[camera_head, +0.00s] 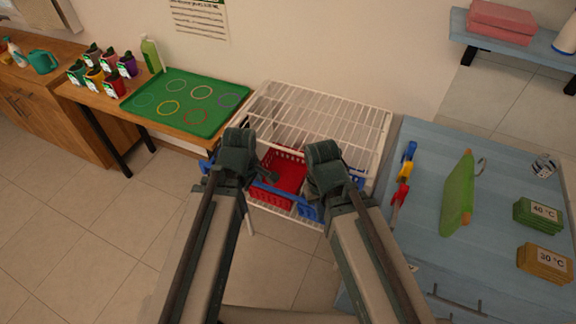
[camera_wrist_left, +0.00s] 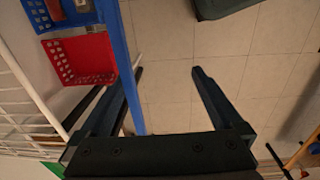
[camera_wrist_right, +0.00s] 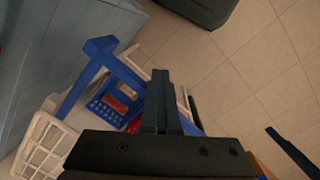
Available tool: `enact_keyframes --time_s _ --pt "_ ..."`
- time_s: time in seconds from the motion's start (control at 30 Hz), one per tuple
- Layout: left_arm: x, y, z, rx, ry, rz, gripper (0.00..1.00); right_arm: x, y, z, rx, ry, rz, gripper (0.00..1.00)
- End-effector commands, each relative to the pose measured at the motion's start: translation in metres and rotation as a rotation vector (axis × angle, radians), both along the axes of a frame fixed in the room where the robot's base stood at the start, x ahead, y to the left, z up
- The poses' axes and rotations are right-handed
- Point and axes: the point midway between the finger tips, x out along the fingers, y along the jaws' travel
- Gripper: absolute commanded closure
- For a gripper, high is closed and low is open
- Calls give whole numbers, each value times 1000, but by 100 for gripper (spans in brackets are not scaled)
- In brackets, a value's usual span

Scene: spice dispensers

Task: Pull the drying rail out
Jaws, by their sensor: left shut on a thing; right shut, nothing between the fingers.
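The drying rail is a blue bar frame (camera_wrist_left: 120,60) at the front of the white wire rack (camera_head: 330,113). In the head view it crosses in front of the red basket (camera_head: 283,180), partly hidden by my grippers. My left gripper (camera_head: 262,176) is at the rail and shut on it. In the left wrist view the bar runs between the fingers, against the left one. My right gripper (camera_wrist_right: 161,100) is shut and empty, near the rail's right end. A blue side arm of the rail (camera_wrist_right: 80,85) shows there.
A wooden table with a green tray (camera_head: 190,103) and spice dispensers stands to the left. A blue cabinet (camera_head: 430,220) with a green board (camera_head: 458,195) stands close on the right. The tiled floor in front of the rack is open.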

Motion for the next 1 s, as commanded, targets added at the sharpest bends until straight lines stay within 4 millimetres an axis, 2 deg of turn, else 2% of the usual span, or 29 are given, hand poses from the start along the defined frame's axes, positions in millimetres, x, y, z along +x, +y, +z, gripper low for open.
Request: enact_keyframes --time_s 0.03,0.5,0.6,0.87,1.0 --pt "-25 9 5 25 52 8 22 21 -10 6 -33 -45 -11 50" --pt "-25 9 46 25 53 7 22 22 -9 46 -33 -44 -11 50" --pt "-24 8 53 24 52 6 25 21 -9 54 -32 -44 -10 50" --pt "-17 6 70 21 49 3 25 14 -9 70 -31 -39 -8 50" --pt "-15 6 71 20 48 2 25 12 -9 72 -31 -39 -7 50"
